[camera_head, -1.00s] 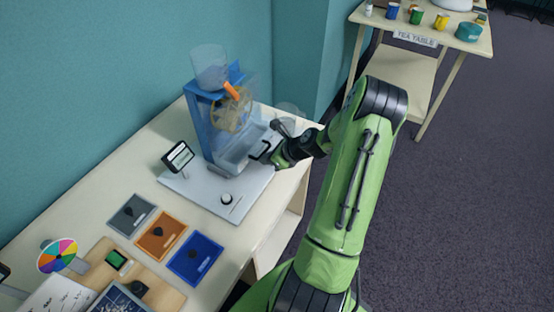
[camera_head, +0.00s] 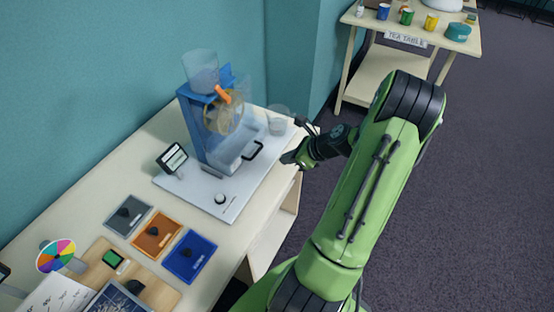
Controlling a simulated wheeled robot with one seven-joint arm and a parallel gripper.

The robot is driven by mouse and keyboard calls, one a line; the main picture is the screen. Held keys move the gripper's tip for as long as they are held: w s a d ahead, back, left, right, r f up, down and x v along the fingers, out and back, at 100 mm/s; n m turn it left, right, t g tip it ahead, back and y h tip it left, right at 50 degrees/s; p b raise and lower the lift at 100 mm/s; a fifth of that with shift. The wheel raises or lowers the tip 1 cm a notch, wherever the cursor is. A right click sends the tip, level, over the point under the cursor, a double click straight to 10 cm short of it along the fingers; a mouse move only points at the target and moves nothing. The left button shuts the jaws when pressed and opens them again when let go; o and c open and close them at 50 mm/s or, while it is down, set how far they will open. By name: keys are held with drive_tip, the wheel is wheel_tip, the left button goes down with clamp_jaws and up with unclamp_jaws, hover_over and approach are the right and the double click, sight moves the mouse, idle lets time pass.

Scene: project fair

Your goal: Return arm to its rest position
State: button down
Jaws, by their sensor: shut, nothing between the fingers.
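My green arm reaches up from the bottom of the view and bends down towards the table (camera_head: 252,212). My gripper (camera_head: 291,156) is at the table's right edge, to the right of the blue machine (camera_head: 206,130). It is apart from the machine's clear drawer with the black handle (camera_head: 254,151). The gripper is shut and holds nothing; its fingertips are small and partly dark in this view.
A clear cup (camera_head: 278,124) stands close behind the gripper. The machine sits on a white base (camera_head: 226,199) beside a small display (camera_head: 172,158). Grey, orange and blue trays (camera_head: 190,257) lie nearer. A tea table (camera_head: 385,72) stands at the back; the right floor is clear.

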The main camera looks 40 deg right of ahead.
drive_tip(key=a+r+n+g+h, duration=0.1)
drive_tip(key=a+r+n+g, duration=0.1)
drive_tip(key=a+r+n, duration=0.6)
drive_tip(key=a+r+n+g+h, duration=0.1)
drive_tip(key=a+r+n+g, duration=0.1)
drive_tip(key=a+r+n, duration=0.55)
drive_tip(key=s+a+r+n, duration=0.2)
drive_tip(key=s+a+n, duration=0.4)
drive_tip(key=s+n, duration=0.1)
drive_tip(key=s+a+r+n+t, duration=0.1)
drive_tip(key=s+a+r+n, duration=0.2)
drive_tip(key=s+a+n, duration=0.3)
drive_tip(key=s+n, duration=0.1)
drive_tip(key=n, duration=0.3)
drive_tip(key=shift+h, duration=0.3)
drive_tip(key=shift+w, duration=0.1)
